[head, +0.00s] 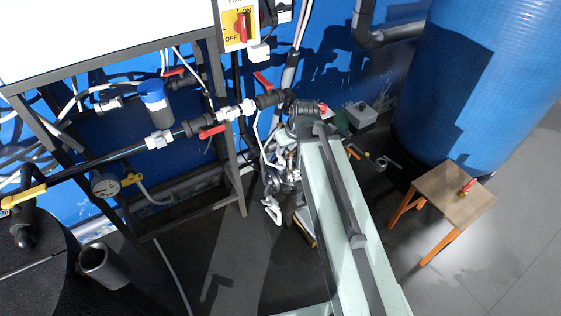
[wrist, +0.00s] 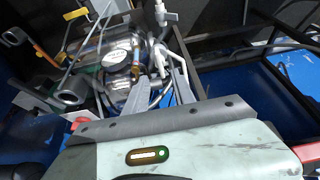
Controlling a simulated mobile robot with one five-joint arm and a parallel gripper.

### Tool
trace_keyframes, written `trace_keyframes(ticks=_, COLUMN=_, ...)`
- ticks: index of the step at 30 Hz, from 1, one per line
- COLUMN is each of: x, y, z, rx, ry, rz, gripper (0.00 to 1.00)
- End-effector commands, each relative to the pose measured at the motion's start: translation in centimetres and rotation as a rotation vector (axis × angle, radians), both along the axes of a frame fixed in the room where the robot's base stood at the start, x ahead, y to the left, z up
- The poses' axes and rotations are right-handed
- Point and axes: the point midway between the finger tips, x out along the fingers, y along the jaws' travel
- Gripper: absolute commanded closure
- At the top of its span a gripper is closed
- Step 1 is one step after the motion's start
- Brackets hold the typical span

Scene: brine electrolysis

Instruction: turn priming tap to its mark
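I cannot tell for sure which valve is the priming tap, and no mark can be made out. In the head view a red-handled valve (head: 212,132) sits on the dark pipe at the frame, and another red lever (head: 262,80) stands above it. A yellow-handled valve (head: 24,197) is at the far left. My gripper (wrist: 160,90) shows in the wrist view as two grey fingers standing apart with nothing seen between them. Beyond them are a shiny metal pump body with a round gauge (wrist: 117,58) and white fittings (wrist: 166,14).
A metal frame (head: 236,170) with pipes and hoses stands at left. A large blue tank (head: 480,80) is at right. A small stool (head: 440,198) in front of it bears a red-handled fitting (head: 467,187). A black drum (head: 40,275) is at lower left. Grey floor (head: 505,250) is clear at right.

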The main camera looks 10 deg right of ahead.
Motion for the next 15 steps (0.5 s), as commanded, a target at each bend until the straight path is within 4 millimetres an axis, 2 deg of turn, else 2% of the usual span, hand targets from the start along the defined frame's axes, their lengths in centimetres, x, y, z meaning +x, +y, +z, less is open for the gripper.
trace_keyframes(ticks=5, x=0.6, y=0.2, z=-2.0, rx=0.000, ry=0.001, rz=-0.001, gripper=0.69)
trace_keyframes(ticks=12, x=2.2, y=0.8, z=-6.1, rx=0.001, ry=0.002, rz=-0.001, gripper=0.69)
trace_keyframes(ticks=15, x=2.6, y=1.0, z=-7.1, rx=0.001, ry=0.002, rz=-0.001, gripper=0.69)
